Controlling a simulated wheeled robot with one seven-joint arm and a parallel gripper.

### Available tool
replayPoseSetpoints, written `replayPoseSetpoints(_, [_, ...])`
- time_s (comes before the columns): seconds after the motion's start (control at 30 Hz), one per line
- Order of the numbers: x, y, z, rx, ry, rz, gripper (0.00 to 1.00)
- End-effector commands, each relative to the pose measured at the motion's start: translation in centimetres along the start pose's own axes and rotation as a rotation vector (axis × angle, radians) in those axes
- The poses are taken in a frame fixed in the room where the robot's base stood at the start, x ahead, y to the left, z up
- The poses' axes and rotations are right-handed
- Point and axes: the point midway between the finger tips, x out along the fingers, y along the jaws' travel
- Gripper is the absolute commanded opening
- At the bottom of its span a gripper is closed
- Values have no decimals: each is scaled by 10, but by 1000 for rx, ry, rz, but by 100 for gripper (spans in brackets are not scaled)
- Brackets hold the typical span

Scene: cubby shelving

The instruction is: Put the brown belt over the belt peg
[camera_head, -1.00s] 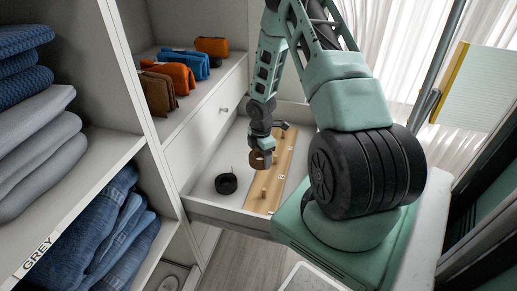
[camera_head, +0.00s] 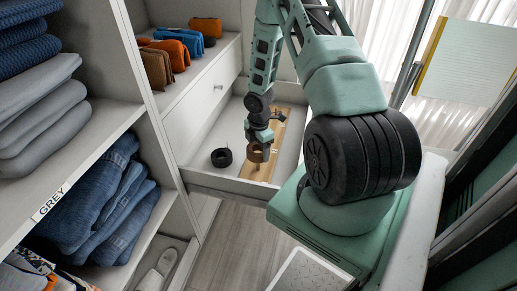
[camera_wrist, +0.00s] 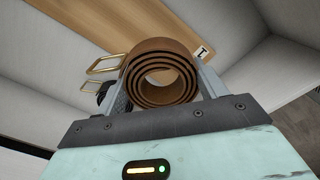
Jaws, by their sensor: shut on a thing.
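The brown belt (camera_head: 255,154) is rolled into a coil. My gripper (camera_head: 258,148) is shut on it and holds it over the wooden peg board (camera_head: 263,172) in the open drawer. In the wrist view the coil (camera_wrist: 160,75) is between the two fingers, its round opening facing the camera. Whether a peg lies under the coil is hidden. A black rolled belt (camera_head: 221,157) lies on the drawer floor left of the board.
The drawer front (camera_head: 225,186) is a raised edge near my base. Shelves at left hold folded jeans (camera_head: 100,200) and grey garments (camera_head: 45,115). Orange, blue and brown pouches (camera_head: 170,50) stand on the ledge above the drawer. Drawer floor around the black belt is clear.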

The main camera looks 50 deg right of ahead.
Motion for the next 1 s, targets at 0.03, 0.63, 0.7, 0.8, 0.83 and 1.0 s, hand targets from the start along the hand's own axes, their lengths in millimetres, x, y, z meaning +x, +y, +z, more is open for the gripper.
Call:
replayPoseSetpoints(0.03, [5, 0, 0, 0, 0, 0, 44])
replayPoseSetpoints(0.63, [30, 0, 0, 0, 0, 0, 44])
replayPoseSetpoints(0.7, [33, 0, 0, 0, 0, 0, 44])
replayPoseSetpoints(0.8, [38, 0, 0, 0, 0, 0, 44])
replayPoseSetpoints(0.83, [40, 0, 0, 0, 0, 0, 44])
replayPoseSetpoints(1.0, [48, 0, 0, 0, 0, 0, 44])
